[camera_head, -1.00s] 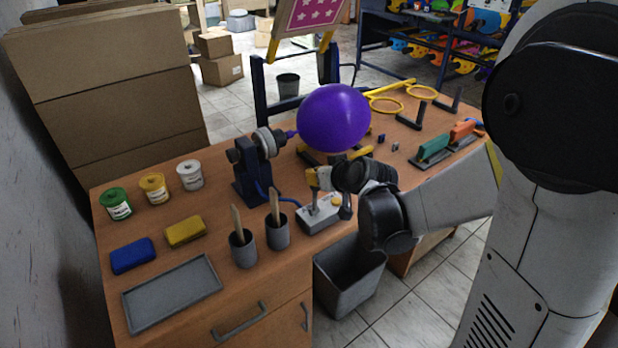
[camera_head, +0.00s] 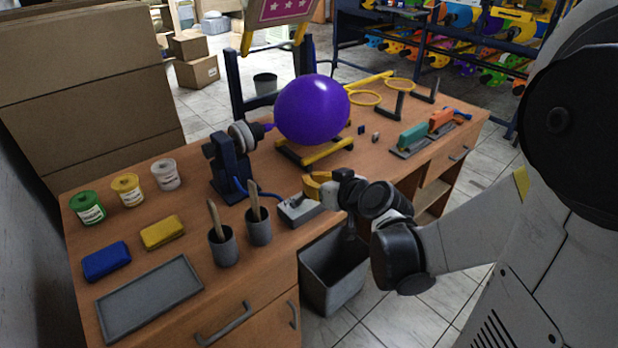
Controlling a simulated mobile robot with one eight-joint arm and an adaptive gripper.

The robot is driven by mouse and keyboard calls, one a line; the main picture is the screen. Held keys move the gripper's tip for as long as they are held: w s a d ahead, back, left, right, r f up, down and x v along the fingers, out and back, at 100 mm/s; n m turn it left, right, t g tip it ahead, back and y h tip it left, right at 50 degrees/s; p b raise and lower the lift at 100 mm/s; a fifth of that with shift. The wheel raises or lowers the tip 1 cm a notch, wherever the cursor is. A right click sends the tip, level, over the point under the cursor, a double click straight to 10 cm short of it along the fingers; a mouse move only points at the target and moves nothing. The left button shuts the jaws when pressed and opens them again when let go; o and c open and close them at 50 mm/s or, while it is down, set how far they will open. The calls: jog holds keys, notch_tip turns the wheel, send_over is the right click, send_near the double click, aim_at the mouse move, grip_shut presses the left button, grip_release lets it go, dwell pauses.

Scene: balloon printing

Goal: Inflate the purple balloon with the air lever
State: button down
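The purple balloon (camera_head: 312,109) is round and inflated. Its neck points left to the nozzle of the dark blue inflator (camera_head: 231,169) on the desk. The grey air lever box (camera_head: 299,210) sits near the desk's front edge, joined by a blue hose. The lever's handle is hidden or cannot be made out. My gripper (camera_head: 318,187), with yellow finger parts, is right over the box's back right side, below the balloon. Whether its fingers are closed on anything cannot be told from this angle.
A yellow-padded stand (camera_head: 315,152) is below the balloon. Two grey cups (camera_head: 223,247) with wooden sticks stand left of the lever box. A grey tray (camera_head: 150,298) lies at the front left. A grey bin (camera_head: 334,272) stands on the floor below the gripper.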

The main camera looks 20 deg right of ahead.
jog(key=shift+f, duration=0.1)
dwell(0.3)
notch_tip(320, 180, up, 4)
jog(key=w+p, duration=0.3)
jog(key=s+d+p, duration=0.1)
jog(key=s, duration=0.9)
jog(key=shift+d+f, duration=0.2)
jog(key=shift+d, duration=0.15)
jog(key=shift+s, duration=0.1)
dwell(3.3)
